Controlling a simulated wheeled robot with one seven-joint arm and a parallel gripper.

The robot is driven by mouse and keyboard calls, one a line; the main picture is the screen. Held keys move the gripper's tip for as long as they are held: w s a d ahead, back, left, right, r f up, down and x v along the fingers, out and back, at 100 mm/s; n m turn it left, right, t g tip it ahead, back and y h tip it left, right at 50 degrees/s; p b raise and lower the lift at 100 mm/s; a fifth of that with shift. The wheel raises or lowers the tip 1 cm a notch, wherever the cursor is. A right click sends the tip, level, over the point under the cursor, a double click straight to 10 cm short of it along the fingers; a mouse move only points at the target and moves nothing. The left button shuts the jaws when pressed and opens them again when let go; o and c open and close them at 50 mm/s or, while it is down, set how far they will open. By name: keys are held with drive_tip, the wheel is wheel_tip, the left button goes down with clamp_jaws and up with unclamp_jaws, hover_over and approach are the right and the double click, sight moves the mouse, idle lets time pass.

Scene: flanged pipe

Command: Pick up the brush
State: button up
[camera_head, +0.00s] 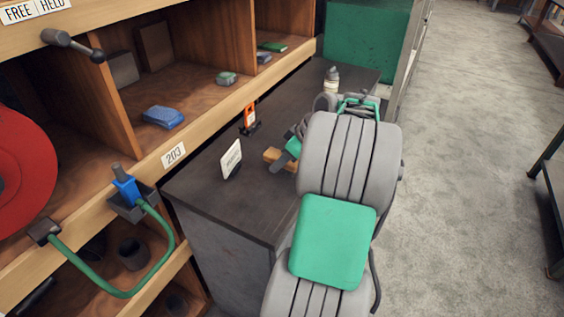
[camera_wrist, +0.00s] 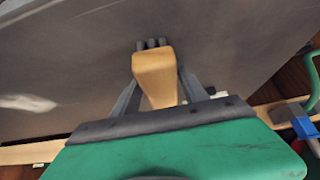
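The brush (camera_head: 271,155) shows as a tan wooden piece over the dark grey bench top, at the end of my arm. In the wrist view its wooden body (camera_wrist: 155,75) lies between my gripper's fingers, with small dark rounded ends just beyond it. My gripper (camera_head: 279,165) is at the brush, with a dark finger across the wood. In the wrist view the fingers of my gripper (camera_wrist: 157,82) run along both sides of the wood. The wood hides the fingertips, so I cannot tell whether they press on it.
On the bench top (camera_head: 205,185) stand a white sign card (camera_head: 231,160), an orange-and-black tool (camera_head: 249,119) and a bottle (camera_head: 331,80). Wooden shelving with a blue brush-like block (camera_head: 163,117) runs along the left. A green hose (camera_head: 165,245) loops below it.

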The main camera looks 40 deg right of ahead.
sight(279, 154)
clamp_jaws()
idle(0.3)
drive_tip(key=shift+r, duration=0.3)
wheel_tip(279, 154, up, 2)
drive_tip(key=shift+r, duration=0.2)
drive_tip(key=s+d+r+p, duration=0.2)
drive_tip(key=s+d+r, duration=0.3)
drive_tip(key=s+r, duration=0.5)
drive_tip(key=s, duration=0.3)
